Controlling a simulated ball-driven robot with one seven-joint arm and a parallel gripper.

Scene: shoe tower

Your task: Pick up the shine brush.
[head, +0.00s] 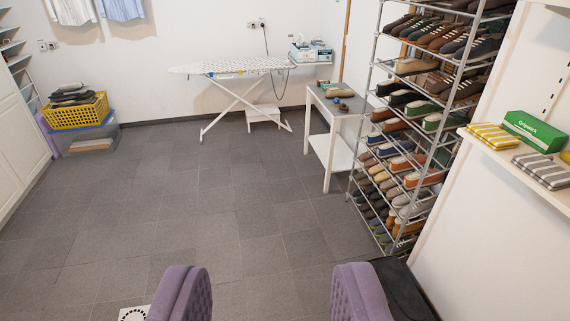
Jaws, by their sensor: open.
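My gripper (271,285) shows at the bottom edge as two purple, padded fingers set wide apart. It is open, with only grey floor tiles between the fingers. A small white side table with a grey top (321,100) stands beyond it, right of the middle. A long tan-brown item (340,93) lies on that top, and it may be the shine brush, but it is too small to be sure. Small dark and blue items (341,106) lie in front of it. My gripper is far from the table and touches nothing.
A tall metal rack full of shoes (373,140) stands right of the table. An ironing board (235,69) is at the back wall. A yellow basket (75,115) stands at left. A shelf (505,158) with folded cloths is at right. The middle floor is clear.

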